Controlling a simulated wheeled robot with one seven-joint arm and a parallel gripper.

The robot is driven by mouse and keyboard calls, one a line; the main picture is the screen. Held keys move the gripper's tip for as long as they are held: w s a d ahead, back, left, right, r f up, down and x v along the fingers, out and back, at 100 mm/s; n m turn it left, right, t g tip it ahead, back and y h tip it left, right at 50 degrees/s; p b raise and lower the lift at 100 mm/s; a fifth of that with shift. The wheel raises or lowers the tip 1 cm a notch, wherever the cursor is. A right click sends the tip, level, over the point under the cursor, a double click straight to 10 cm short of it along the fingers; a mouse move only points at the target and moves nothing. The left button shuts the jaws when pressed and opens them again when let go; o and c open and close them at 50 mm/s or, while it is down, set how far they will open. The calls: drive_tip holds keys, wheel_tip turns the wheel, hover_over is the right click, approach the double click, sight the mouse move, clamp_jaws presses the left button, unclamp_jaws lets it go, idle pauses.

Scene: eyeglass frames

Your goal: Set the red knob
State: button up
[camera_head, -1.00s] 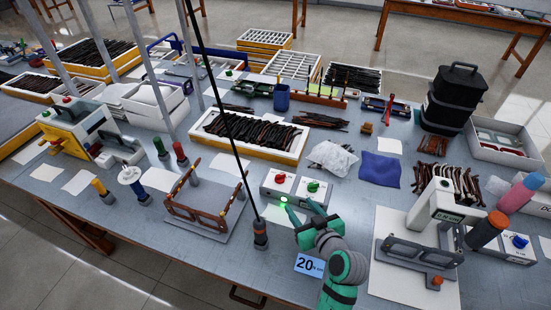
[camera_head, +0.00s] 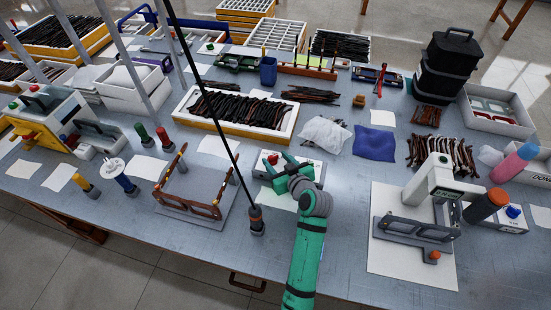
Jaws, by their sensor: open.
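The red knob (camera_head: 272,159) sits on top of a small white control box (camera_head: 318,169) in the middle of the table. My gripper (camera_head: 274,160) is over the left part of this box, with its green fingers apart close around the red knob. I cannot tell whether a finger touches the knob. The green knob that showed on the right of the box earlier is hidden or too unclear to make out behind my gripper.
A tray of dark temples (camera_head: 243,110) lies behind the box on the left. A blue cloth (camera_head: 374,141) and a white cloth (camera_head: 325,133) lie behind it on the right.

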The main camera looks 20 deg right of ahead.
drive_tip(key=shift+x, duration=0.75)
drive_tip(key=shift+c, duration=0.7)
drive_tip(key=c, duration=0.9)
drive_tip(key=shift+c, duration=0.2)
drive_tip(key=shift+d, duration=0.1)
drive_tip(key=n+y, duration=0.1)
drive_tip(key=y, duration=0.1)
drive_tip(key=n+g+y, duration=0.1)
drive_tip(key=n+y, duration=0.1)
drive_tip(key=d+n+g+y, duration=0.1)
drive_tip(key=n+y, duration=0.1)
drive_tip(key=shift+w, duration=0.25)
drive_tip(key=shift+w+d+n+g+y, duration=0.1)
drive_tip(key=shift+w+n+g+y, duration=0.05)
drive_tip(key=shift+n+g+y, duration=0.95)
drive_tip(key=shift+w+n+g+y, duration=0.1)
drive_tip(key=shift+n+g+y, duration=0.65)
drive_tip(key=shift+n, duration=0.55)
drive_tip(key=shift+f, duration=0.1)
drive_tip(key=o, duration=1.1)
